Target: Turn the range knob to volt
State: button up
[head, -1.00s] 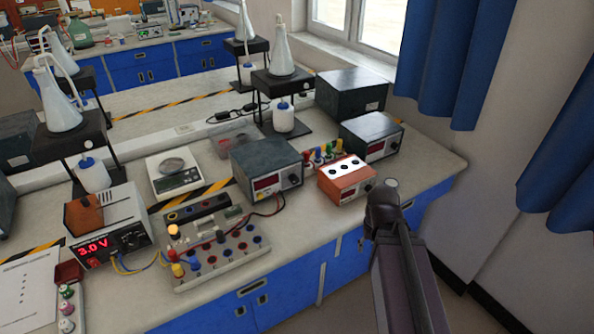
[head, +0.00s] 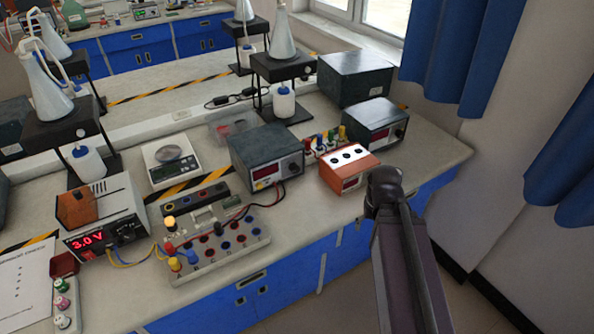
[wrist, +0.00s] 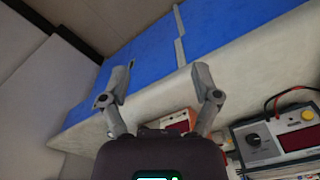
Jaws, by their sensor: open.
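A grey meter box (head: 267,150) with a red display stands on the bench at the middle of the head view. In the wrist view its face is at the lower right, with a dark round knob (wrist: 253,140) on a pale dial. The dial markings and the pointer direction are too small to read. My gripper (wrist: 160,82) is open and empty in the wrist view, its two fingers spread apart in front of the bench edge. The knob is to the right of the fingers there, clear of them. In the head view my arm hides the fingers.
An orange box (head: 349,168) stands right of the meter, near my arm. Red and black leads run from the meter to a terminal board (head: 215,245). A power supply (head: 105,225) reads 3.0 V. Space in front of the bench is open.

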aim_at(296, 170)
jog(key=w+a+n+t+y+b, duration=0.1)
jog(key=w+a, duration=0.1)
jog(key=a, duration=0.1)
jog(key=w+a+f+n+t+y+b, duration=0.1)
jog(key=w+a+n+t+b, duration=0.1)
jog(key=w+a, duration=0.1)
jog(key=w+a+f+n+t+y+b, duration=0.1)
jog(key=w+a+t, duration=0.1)
jog(key=a, duration=0.1)
jog(key=shift+w+f+n+y+b, duration=0.1)
jog(key=shift+w+n+y+b, duration=0.1)
jog(key=shift+n+y+b, duration=0.15)
jog(key=w+a+r+n+t+y+b, duration=0.3)
jog(key=w+a+r+t+b, duration=0.1)
jog(key=w+a+t, duration=0.2)
jog(key=shift+w+a+t+b, duration=0.3)
jog(key=shift+a+b, duration=0.1)
jog(key=shift+a, duration=0.15)
jog(key=shift+n, duration=0.25)
jog(key=shift+b+x, duration=2.6)
jog(key=shift+x, duration=4.2)
grip_shut()
